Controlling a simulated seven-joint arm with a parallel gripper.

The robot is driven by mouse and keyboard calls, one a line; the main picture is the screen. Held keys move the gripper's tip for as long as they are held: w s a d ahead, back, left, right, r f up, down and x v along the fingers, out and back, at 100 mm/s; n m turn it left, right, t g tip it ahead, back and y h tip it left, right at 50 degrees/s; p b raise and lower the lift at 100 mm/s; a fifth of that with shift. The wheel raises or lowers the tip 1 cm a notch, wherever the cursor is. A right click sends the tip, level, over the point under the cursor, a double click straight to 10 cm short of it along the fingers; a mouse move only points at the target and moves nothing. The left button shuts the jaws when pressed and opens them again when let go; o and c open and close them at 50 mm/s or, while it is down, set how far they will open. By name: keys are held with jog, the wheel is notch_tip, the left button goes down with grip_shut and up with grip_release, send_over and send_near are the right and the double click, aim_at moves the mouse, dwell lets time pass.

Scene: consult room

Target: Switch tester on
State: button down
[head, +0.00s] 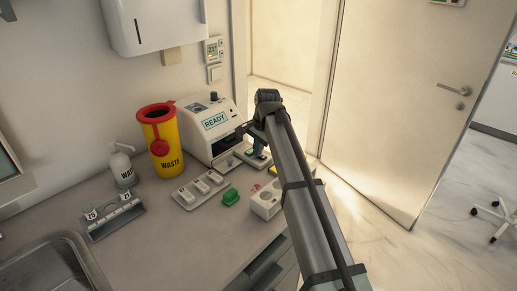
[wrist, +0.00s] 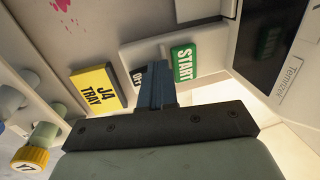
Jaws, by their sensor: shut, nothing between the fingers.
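The tester (head: 225,137) is a white device against the wall, with a panel reading "READY". In the wrist view its dark screen (wrist: 270,42) fills the top right. In the wrist view my gripper (wrist: 156,68) is shut and empty. I cannot tell whether the fingers touch the switch.
A yellow "J4 TRAY" block (wrist: 97,88) is left of the fingers. A yellow waste bin (head: 162,140) with a red rim, a white bottle (head: 122,166), a grey rack (head: 113,216) and a green block (head: 230,197) stand on the counter (head: 190,250). The counter's front is mostly clear.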

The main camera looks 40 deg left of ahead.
jog(key=shift+d, duration=0.15)
jog(key=shift+d+r, duration=0.2)
jog(key=shift+d, duration=0.45)
notch_tip(320, 180, up, 14)
jog(key=a, duration=0.2)
jog(key=shift+a+f, duration=0.15)
jog(key=shift+a, duration=0.15)
dwell(0.8)
